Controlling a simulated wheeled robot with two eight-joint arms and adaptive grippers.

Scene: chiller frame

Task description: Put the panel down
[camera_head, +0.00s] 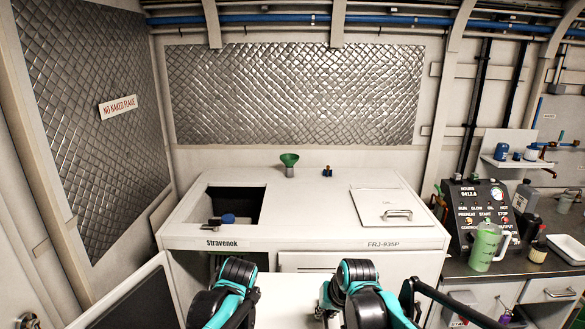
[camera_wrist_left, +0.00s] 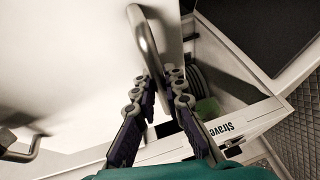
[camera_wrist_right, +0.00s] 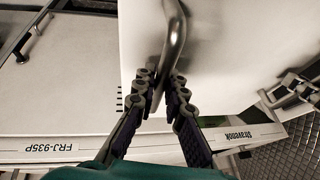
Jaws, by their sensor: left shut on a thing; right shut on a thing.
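The white panel (camera_head: 288,290) is low in front of the chiller frame, between my two arms in the head view. It fills much of the left wrist view (camera_wrist_left: 75,70) and the right wrist view (camera_wrist_right: 215,60). My left gripper (camera_wrist_left: 160,88) is shut on one curved metal handle (camera_wrist_left: 143,38) of the panel. My right gripper (camera_wrist_right: 160,88) is shut on another metal handle (camera_wrist_right: 176,35). In the head view my arms hide most of both grips and parts of the panel. Whether the panel's lower edge touches anything is not visible.
The white chiller cabinet (camera_head: 310,215) stands ahead, with an open top hatch (camera_head: 225,203), a closed lid (camera_head: 390,208) and a green funnel (camera_head: 289,160). A dark-faced open door or flap (camera_head: 135,300) is at lower left. A counter with a green jug (camera_head: 484,247) is at right.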

